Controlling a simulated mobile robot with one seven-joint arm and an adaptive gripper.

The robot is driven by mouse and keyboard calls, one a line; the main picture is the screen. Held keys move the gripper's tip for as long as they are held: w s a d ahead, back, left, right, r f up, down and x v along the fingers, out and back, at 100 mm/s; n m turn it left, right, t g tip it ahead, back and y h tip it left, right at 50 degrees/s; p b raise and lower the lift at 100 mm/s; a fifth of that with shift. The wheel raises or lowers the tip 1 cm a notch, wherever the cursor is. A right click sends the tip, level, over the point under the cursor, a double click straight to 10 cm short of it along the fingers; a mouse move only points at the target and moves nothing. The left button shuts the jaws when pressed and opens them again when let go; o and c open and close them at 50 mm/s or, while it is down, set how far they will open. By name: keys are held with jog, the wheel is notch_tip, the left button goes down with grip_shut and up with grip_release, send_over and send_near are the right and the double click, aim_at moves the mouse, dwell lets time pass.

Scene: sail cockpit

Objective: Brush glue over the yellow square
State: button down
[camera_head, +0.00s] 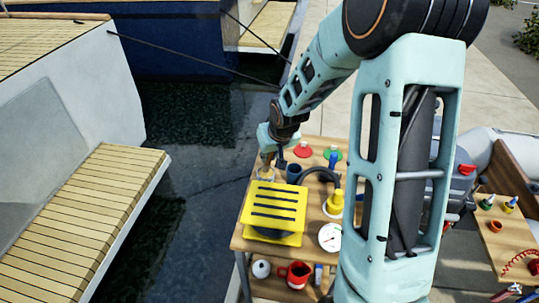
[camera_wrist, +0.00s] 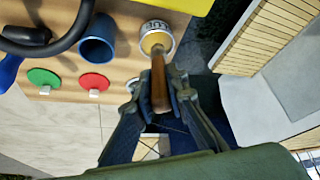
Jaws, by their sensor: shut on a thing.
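A brush with a brown wooden handle (camera_wrist: 160,88) is in my gripper (camera_wrist: 158,100), which is shut on the handle. The brush's lower end is at the mouth of a small pot (camera_wrist: 168,27) with a pale label and a yellowish inside; how deep it reaches is not clear. In the head view my gripper (camera_head: 268,151) is above the same pot (camera_head: 266,173) at the table's left edge. The yellow square (camera_head: 275,203), with several dark stripes, lies just in front of the pot. Only its yellow edge (camera_wrist: 187,4) shows in the wrist view.
Water and a boat lie to the left.

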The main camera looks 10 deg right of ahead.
jog(key=shift+f+b, duration=0.45)
jog(key=shift+f, duration=0.1)
dwell(1.2)
jog(key=shift+r, duration=0.1)
jog(key=shift+r+p, duration=2.8)
jog(key=shift+r, duration=0.65)
jog(key=shift+r, duration=0.1)
notch_tip(320, 180, up, 8)
jog(key=p, duration=0.5)
jog(key=s+f+m+b, duration=0.1)
jog(key=s+f+b, duration=0.2)
jog(key=s, duration=0.7)
jog(key=shift+s+a+f+m+h+b, duration=0.2)
jog(key=shift+s+f+m+h+b, duration=0.15)
jog(key=shift+b, duration=0.6)
